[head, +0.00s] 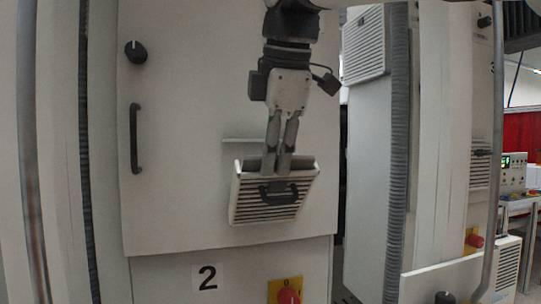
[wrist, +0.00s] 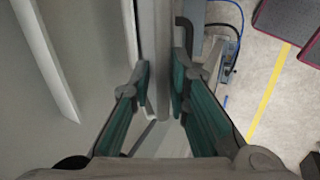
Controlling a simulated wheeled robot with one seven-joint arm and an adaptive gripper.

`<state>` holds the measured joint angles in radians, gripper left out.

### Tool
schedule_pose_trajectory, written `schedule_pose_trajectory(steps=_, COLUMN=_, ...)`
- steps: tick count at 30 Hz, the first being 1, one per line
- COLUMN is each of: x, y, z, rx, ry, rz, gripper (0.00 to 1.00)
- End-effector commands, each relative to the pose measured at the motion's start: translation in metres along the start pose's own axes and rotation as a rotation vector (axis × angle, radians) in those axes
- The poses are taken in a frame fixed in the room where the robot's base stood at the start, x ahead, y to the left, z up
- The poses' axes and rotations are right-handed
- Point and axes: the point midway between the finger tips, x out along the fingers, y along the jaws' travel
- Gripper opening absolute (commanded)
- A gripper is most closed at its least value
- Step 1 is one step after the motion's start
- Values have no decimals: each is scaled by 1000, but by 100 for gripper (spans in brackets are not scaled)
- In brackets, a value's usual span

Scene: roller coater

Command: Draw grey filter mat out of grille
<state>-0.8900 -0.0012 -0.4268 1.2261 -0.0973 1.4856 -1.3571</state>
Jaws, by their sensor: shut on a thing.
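The grille (head: 268,209) is a white louvred box on the cabinet door, tilted outward with its top open and a black handle on its front. The grey filter mat (head: 303,162) sits inside it, its upper edge showing beside my fingers. My gripper (head: 277,166) points down into the open top and is shut on the mat. In the wrist view my green-padded fingers (wrist: 162,88) stand on either side of a grey upright strip. The lower part of the mat is hidden behind the grille's front.
The cabinet door (head: 180,170) has a black pull handle (head: 136,138) and a round knob (head: 135,52). A red-and-yellow switch (head: 288,293) is below the grille. A grey ribbed hose (head: 397,150) runs at the right. Open floor (wrist: 285,90) shows in the wrist view.

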Motion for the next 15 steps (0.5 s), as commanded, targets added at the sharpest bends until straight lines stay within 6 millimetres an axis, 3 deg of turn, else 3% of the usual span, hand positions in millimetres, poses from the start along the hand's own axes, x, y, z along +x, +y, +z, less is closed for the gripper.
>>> schedule_pose_trajectory(steps=15, x=-19, y=-7, z=0, rx=2, ry=0, rz=-5, gripper=0)
